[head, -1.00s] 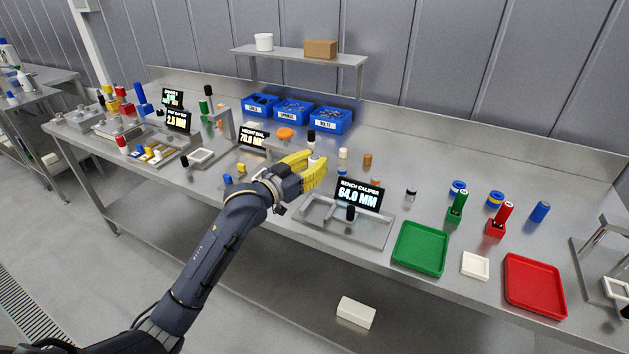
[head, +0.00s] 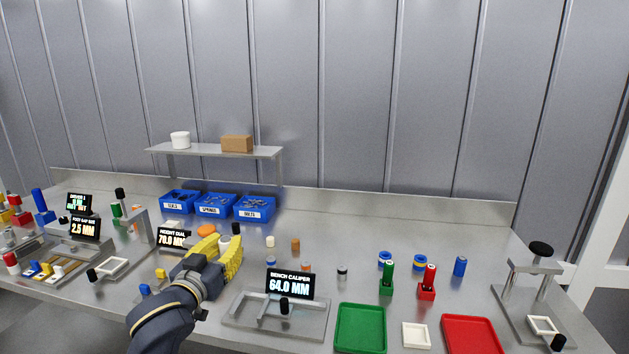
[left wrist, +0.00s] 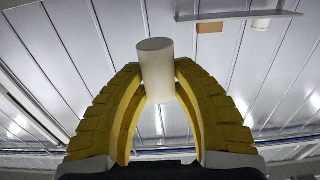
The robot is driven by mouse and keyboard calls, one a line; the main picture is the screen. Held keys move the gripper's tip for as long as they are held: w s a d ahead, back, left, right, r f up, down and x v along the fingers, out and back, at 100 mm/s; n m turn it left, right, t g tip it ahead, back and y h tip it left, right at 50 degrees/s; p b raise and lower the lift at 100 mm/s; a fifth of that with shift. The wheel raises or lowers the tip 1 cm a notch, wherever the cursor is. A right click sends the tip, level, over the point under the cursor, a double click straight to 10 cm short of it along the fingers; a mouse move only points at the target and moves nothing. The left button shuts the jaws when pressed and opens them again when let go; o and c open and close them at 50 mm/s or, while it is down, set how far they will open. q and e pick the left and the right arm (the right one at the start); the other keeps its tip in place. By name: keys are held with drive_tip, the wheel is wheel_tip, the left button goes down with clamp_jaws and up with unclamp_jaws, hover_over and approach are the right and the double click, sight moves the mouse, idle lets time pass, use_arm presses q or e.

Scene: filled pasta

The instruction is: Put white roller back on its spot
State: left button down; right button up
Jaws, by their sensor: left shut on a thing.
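The white roller (left wrist: 156,70) is a plain pale cylinder. In the left wrist view it stands between the two yellow fingertips of my left gripper (left wrist: 158,85), which are shut on it. In the head view my left gripper (head: 222,254) is over the middle of the bench, left of the bench caliper (head: 283,310), whose display reads 64.0 MM. The held roller (head: 224,243) shows there only in part between the fingers. My right gripper is not in view.
Small rollers stand right of my gripper: a cream one (head: 270,242), an orange one (head: 295,245) and a dark-topped one (head: 342,272). A black-topped piece (head: 236,229) stands just behind the fingers. Blue bins (head: 254,207) line the back. A green tray (head: 360,328) and red tray (head: 472,335) lie front right.

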use_arm(q)
drive_tip(key=s+f+n+y, duration=0.2)
drive_tip(key=s+f+y, duration=0.1)
drive_tip(key=s+f, duration=1.4)
drive_tip(key=shift+s+d, duration=0.35)
drive_tip(key=shift+s, duration=0.85)
drive_tip(key=shift+f, duration=0.1)
